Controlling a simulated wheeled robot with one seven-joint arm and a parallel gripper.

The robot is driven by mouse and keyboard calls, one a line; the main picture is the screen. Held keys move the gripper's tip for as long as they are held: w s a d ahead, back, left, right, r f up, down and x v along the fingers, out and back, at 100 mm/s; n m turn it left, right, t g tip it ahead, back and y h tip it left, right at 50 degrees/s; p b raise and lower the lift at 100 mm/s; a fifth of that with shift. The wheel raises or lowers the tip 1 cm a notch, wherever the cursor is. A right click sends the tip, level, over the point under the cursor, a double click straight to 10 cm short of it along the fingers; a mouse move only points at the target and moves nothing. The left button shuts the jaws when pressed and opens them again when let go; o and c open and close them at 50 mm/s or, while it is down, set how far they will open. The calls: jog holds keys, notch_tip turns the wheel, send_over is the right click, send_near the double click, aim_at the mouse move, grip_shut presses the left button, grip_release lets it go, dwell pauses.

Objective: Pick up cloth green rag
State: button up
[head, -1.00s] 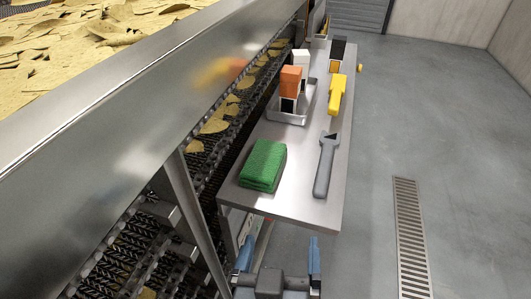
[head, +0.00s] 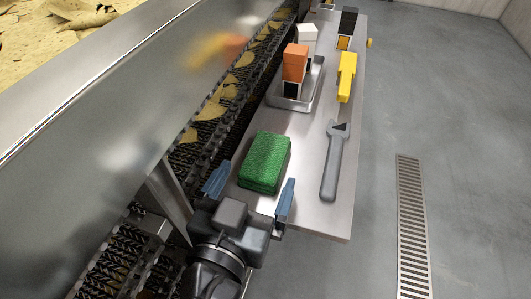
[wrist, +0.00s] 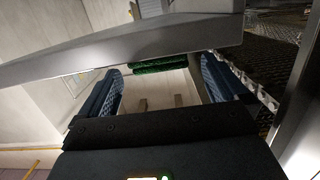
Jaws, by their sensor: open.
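The green cloth rag (head: 265,162) is a folded textured block lying on the near end of the steel shelf (head: 306,203). It also shows in the wrist view as a green strip (wrist: 160,66) at the shelf edge, between my fingers. My gripper (head: 249,190) is open, with blue fingers spread wide at the shelf's near end. The fingertips are on either side of the rag's near end in the head view. Nothing is between the fingers. Whether they touch the rag or the shelf cannot be told.
A grey wrench (head: 334,165) lies right of the rag. A yellow tool (head: 347,76) and a metal tray (head: 315,92) with an orange-topped item (head: 295,62) are farther back. The conveyor (head: 199,131) with chips runs close along the left. The floor at right is clear.

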aim_at(263, 162)
jog(key=p+x, duration=0.1)
jog(key=x, duration=0.4)
jog(key=shift+r, duration=0.1)
jog(key=shift+c, duration=0.2)
jog(key=c, duration=1)
